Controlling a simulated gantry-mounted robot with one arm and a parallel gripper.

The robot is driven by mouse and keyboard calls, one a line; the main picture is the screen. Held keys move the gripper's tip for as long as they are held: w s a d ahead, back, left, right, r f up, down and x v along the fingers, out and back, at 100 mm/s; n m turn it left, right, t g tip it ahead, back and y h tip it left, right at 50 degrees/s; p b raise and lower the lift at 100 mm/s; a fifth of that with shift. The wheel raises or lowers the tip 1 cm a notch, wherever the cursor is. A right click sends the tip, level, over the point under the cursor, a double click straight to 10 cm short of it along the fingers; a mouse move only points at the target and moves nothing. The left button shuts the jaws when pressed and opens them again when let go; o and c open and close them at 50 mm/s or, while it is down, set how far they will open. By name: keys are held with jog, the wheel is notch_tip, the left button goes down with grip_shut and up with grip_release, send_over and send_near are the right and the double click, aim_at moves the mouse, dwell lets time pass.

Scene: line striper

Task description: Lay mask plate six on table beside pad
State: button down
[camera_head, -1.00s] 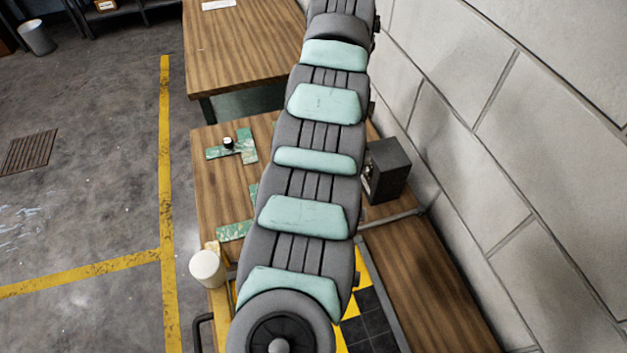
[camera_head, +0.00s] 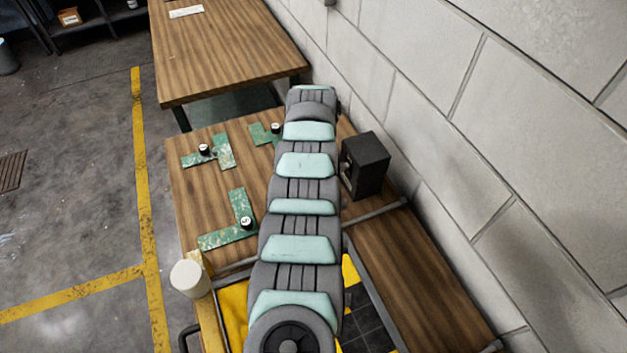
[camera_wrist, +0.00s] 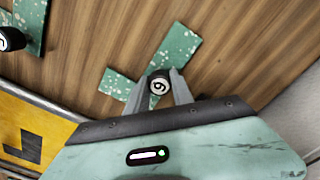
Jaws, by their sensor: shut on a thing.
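In the wrist view, my gripper (camera_wrist: 158,98) is shut on the round dark knob, marked with a 6, of mask plate six (camera_wrist: 180,46). The plate is speckled green, with one strip to the upper right and another to the left. It is over the wooden table (camera_wrist: 245,45); whether it touches the wood cannot be told. In the head view my arm hides the gripper and its hold. The pad seems to be the yellow and dark checkered surface (camera_head: 362,322) at the lower edge of the table (camera_head: 192,205).
An L-shaped green plate (camera_head: 224,236), a T-shaped one (camera_head: 190,160) and a half-hidden one (camera_head: 258,136) show on the table, each with a knob. A dark box (camera_head: 368,165) stands near the wall (camera_head: 430,130). A white cylinder (camera_head: 189,279) stands at the left edge.

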jog(key=shift+a+f, duration=0.1)
jog(key=shift+f, duration=0.15)
jog(key=c, duration=1.1)
grip_release()
notch_tip(320, 180, up, 12)
jog(key=p, duration=0.1)
jog(key=shift+p, duration=0.3)
